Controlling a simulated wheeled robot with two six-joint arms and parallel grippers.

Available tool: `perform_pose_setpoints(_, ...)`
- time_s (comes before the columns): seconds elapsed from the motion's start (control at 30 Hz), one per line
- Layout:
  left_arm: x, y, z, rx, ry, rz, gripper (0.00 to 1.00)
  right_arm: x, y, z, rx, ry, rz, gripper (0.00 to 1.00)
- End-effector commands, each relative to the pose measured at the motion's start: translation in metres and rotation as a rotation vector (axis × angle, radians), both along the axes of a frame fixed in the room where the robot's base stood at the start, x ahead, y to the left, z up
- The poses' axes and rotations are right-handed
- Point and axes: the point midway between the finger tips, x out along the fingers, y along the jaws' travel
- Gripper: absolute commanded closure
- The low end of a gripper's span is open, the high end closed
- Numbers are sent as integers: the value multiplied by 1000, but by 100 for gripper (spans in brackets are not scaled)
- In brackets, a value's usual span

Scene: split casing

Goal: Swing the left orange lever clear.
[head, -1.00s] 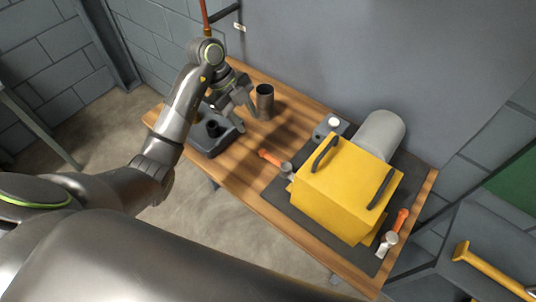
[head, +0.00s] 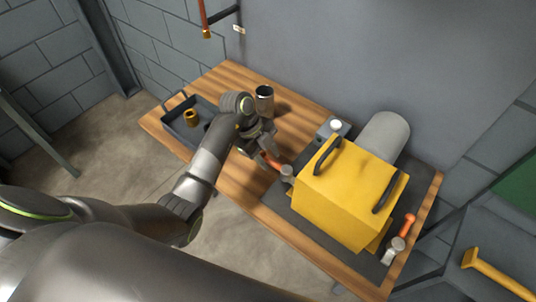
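The left orange lever (head: 273,161) sits at the left side of the yellow casing (head: 345,195), with its orange grip pointing left, away from its grey pivot. My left gripper (head: 268,157) is right at this grip and hides part of it. Its fingers seem to lie on either side of the lever. Whether they are closed on it is too small to tell. A second orange lever (head: 407,225) is at the casing's right side, with its grip pointing up and away. My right gripper is not in view.
A dark tray (head: 168,117) with a brass-coloured bushing (head: 191,117) stands at the table's left end. A dark metal cup (head: 264,98) stands behind my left gripper. A grey cylinder (head: 384,134) lies behind the casing. Bare wood (head: 245,197) shows at the table's front left.

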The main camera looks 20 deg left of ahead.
Motion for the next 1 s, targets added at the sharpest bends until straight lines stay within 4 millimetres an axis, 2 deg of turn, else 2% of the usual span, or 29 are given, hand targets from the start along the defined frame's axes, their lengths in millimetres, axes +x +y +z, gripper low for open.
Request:
perform_pose_setpoints(0.27, 0, -1, -1, 0, 0, 0, 61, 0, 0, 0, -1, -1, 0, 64)
perform_pose_setpoints(0.57, 0, 0, -1, 0, 0, 0, 100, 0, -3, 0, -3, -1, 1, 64)
perform_pose_setpoints(0.87, -1, 1, -1, 0, 1, 1, 100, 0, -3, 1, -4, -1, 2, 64)
perform_pose_setpoints(1.0, -3, 10, -1, 2, 2, 1, 100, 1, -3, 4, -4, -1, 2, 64)
